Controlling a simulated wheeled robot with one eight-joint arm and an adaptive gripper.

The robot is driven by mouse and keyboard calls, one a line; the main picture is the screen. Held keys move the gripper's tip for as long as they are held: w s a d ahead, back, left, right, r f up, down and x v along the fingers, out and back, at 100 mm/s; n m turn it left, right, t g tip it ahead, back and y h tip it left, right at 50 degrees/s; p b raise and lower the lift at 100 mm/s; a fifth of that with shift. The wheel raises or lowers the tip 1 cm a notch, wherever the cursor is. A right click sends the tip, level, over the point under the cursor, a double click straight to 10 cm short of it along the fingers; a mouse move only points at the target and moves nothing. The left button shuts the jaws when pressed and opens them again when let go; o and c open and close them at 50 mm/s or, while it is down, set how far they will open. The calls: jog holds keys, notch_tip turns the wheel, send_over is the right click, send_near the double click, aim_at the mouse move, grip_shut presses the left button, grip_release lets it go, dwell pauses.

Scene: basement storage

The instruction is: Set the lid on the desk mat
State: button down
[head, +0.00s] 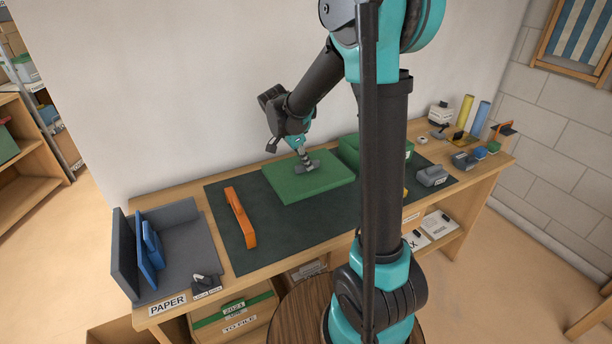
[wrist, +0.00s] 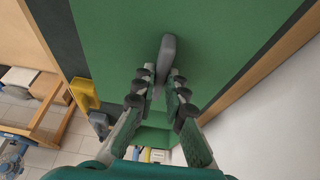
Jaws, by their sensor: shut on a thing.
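The lid (head: 308,184) is a flat green panel with a grey bar handle (wrist: 166,52) on top. My gripper (head: 305,159) is shut on this handle; in the wrist view its fingers (wrist: 157,86) close around the near part of the handle. The lid lies level over the back middle of the dark desk mat (head: 290,232), near its rear edge. I cannot tell whether it touches the mat or hangs just above it. The mat also shows as a dark strip in the wrist view (wrist: 58,30).
A green box (head: 352,146) stands right of the lid, partly hidden by my arm. An orange bar-shaped object (head: 240,217) lies on the mat's left. A grey organiser (head: 192,235) with a blue piece is at the left end. Small items crowd the right end. The mat's front middle is clear.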

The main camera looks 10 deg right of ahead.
aim_at(304, 171)
jog(key=shift+f, duration=2.7)
jog(key=c, duration=1.6)
grip_release()
jog(key=shift+f, duration=0.1)
jog(key=v, duration=1.1)
jog(key=shift+a+r, duration=0.15)
jog(key=shift+r, duration=0.2)
jog(key=shift+s+r, duration=0.15)
jog(key=shift+s, duration=0.05)
jog(key=s+d+f+n+t+y, duration=0.1)
jog(key=s+d+f+n, duration=0.2)
jog(key=s, duration=0.4)
jog(key=s+d+f+n+t+y, duration=0.1)
jog(key=s+d+f+n, duration=0.2)
jog(key=s+n, duration=0.3)
jog(key=s+d+f+n+y, duration=0.2)
jog(key=s+d+f+n, duration=0.1)
jog(key=s+f+n, duration=0.2)
jog(key=shift+s+t, duration=0.4)
jog(key=shift+s, duration=1)
